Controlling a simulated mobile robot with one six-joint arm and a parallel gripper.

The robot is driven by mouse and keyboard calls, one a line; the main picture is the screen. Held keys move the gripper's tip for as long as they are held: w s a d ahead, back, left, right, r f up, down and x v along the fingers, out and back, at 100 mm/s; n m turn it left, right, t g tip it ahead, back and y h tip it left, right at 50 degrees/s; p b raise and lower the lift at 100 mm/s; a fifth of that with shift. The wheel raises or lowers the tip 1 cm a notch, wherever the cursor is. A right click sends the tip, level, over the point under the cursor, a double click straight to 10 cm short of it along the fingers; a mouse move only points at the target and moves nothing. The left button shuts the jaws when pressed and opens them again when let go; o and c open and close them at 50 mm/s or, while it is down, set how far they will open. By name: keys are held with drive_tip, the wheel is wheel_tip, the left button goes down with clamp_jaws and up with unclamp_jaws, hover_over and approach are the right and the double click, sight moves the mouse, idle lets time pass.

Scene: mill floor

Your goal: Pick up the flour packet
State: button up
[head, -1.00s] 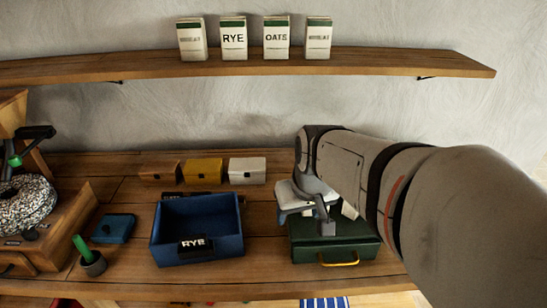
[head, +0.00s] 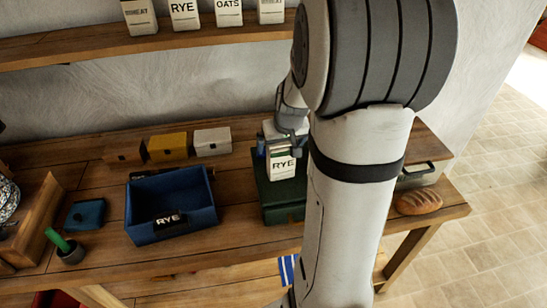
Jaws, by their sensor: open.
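A white flour packet (head: 282,166) labelled RYE shows at the green box (head: 283,205), right of the blue bin (head: 166,236). My gripper (head: 281,148) is open at the packet's top, its fingers close to it. The arm hides part of both, so I cannot tell whether the fingers touch the packet. The packet looks upright, and its base seems to be on the green box's lid. The blue bin carries a RYE label and looks empty.
Several packets stand on the wall shelf (head: 100,46), among them RYE (head: 185,12) and OATS (head: 229,11). Brown, yellow (head: 168,148) and white (head: 212,142) boxes line the bench's back. A bread loaf (head: 418,201) lies at right. A green-handled tool (head: 66,247) stands at left.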

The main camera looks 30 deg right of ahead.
drive_tip(key=shift+x, duration=1.05)
drive_tip(key=shift+c, duration=0.5)
drive_tip(key=c, duration=1.6)
